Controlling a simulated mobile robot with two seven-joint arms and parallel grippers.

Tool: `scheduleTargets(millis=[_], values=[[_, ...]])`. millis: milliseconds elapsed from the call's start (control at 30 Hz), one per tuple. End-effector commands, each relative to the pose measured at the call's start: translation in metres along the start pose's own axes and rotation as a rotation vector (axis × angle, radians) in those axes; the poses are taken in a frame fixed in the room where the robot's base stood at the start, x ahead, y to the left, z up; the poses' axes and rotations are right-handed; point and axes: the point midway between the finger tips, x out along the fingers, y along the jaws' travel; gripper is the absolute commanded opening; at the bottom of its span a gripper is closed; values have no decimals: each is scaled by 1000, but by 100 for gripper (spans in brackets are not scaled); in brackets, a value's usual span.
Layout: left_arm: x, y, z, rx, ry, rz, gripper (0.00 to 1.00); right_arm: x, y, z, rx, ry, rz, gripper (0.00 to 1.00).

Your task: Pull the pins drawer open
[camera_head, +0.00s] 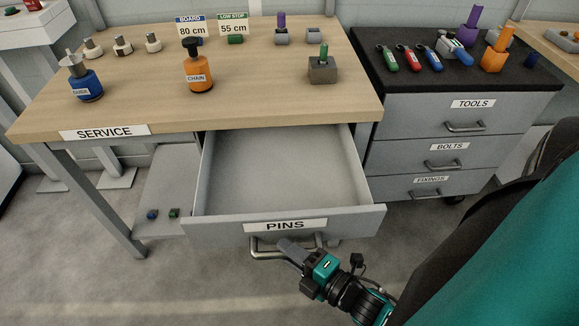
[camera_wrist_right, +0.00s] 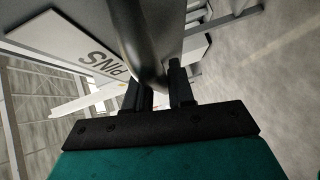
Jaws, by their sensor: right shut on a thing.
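The pins drawer (camera_head: 283,226) hangs under the service bench and stands well out from it, with its grey inside empty in the head view. Its front carries a PINS label, which also shows at the upper left in the right wrist view (camera_wrist_right: 95,52). Its metal bar handle (camera_head: 262,251) sits below the label. My right gripper (camera_head: 289,249) is shut on the handle, and in the right wrist view the dark bar (camera_wrist_right: 140,40) runs between the two black fingers. My left gripper is not in view.
The wooden bench top (camera_head: 260,110) above holds bottles, blocks and pegs. A grey cabinet (camera_head: 455,155) with tools, bolts and fixings drawers stands to the right. A low shelf (camera_head: 165,190) with two small pieces is at left. Floor in front is clear.

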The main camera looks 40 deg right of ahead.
Motion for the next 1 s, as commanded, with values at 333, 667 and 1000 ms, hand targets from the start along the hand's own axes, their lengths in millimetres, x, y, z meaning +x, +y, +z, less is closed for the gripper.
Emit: scheduleTargets(millis=[333, 667, 1000], values=[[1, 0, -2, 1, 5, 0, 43, 0, 0, 0, 0, 0, 0, 39], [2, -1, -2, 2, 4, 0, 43, -3, 0, 0, 0, 0, -1, 42], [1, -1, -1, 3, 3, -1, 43, -64, -1, 0, 1, -1, -5, 42]])
